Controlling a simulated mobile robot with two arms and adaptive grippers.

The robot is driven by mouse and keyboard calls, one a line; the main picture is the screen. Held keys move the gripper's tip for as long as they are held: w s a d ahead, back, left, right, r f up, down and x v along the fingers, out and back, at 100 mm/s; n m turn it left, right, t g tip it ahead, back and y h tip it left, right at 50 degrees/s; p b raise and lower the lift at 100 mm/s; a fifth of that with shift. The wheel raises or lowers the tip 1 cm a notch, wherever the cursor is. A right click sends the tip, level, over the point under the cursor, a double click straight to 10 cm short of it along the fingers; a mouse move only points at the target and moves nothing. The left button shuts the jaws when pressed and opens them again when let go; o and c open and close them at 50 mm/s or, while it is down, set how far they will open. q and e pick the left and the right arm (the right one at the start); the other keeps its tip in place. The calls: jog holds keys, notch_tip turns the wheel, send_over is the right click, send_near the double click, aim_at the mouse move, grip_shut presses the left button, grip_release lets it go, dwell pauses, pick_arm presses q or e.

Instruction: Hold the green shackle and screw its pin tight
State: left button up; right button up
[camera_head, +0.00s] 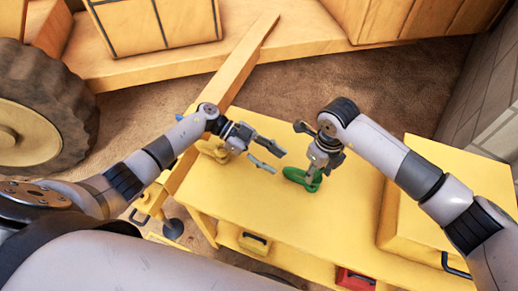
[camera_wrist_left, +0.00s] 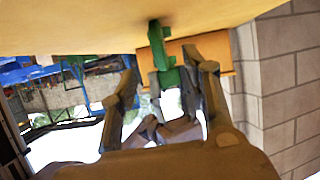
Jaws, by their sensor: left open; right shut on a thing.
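The green shackle (camera_head: 296,176) is on the yellow table top, at the right gripper's fingers. My right gripper (camera_head: 316,172) points down and is shut on the shackle; its fingers hide part of it. My left gripper (camera_head: 277,160) is open and empty, to the left of the shackle, with its fingers pointing toward it. In the left wrist view the shackle (camera_wrist_left: 157,45) shows beyond and between the open fingers of the left gripper (camera_wrist_left: 168,80), apart from them. The pin cannot be made out clearly.
The yellow table (camera_head: 245,195) has free room around the shackle. A yellow box (camera_head: 425,195) stands at its right end. A small yellow object (camera_head: 215,150) is beneath the left wrist. A red drawer (camera_head: 355,279) is at the front. A large tyre (camera_head: 45,110) is at the left.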

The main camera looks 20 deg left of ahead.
aim_at(289, 168)
pick_arm(q)
jog(key=x, duration=0.5)
jog(key=shift+d+f, duration=0.2)
jog(key=shift+d, duration=0.15)
grip_shut()
dwell(1.6)
